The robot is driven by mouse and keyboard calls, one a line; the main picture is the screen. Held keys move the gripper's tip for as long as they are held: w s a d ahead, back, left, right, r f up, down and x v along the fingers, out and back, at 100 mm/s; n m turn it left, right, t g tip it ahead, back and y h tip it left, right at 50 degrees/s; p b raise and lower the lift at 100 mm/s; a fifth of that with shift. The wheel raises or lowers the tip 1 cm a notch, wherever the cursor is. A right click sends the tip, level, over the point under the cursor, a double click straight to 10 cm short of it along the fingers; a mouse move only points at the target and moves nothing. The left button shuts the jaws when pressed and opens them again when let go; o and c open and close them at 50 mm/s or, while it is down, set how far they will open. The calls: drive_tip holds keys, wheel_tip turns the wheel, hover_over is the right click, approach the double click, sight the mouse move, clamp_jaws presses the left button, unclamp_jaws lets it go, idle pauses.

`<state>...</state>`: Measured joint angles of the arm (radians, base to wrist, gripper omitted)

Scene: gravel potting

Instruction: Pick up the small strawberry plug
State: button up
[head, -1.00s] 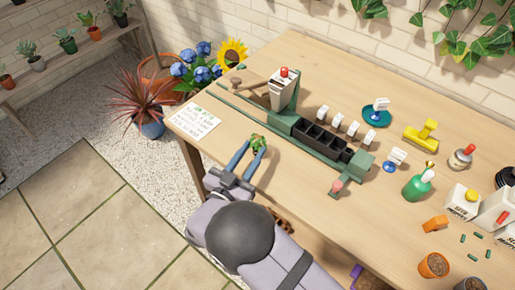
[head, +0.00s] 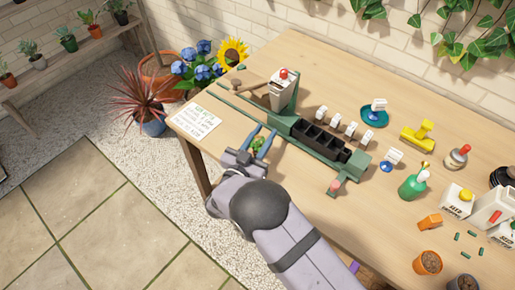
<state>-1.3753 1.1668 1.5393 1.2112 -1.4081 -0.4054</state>
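The small strawberry plug (head: 257,143), a little tuft of green leaves, is on the wooden table near its left front edge in the head view. My gripper (head: 265,130) has its two blue fingers on either side of the plug, with the tips reaching past it. The fingers are apart and look open. I cannot tell whether either finger touches the plug. Its lower part is hidden by the gripper.
A green rail with a black compartment tray (head: 320,138) lies just beyond and right of the gripper. A written card (head: 196,121) lies to the left. A dispenser (head: 282,92) with a red knob stands behind. Bare tabletop (head: 295,180) lies to the right.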

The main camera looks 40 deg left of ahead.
clamp_jaws()
idle(0.3)
wheel_tip(320, 180, up, 10)
drive_tip(key=b, duration=0.1)
drive_tip(key=shift+b, duration=0.4)
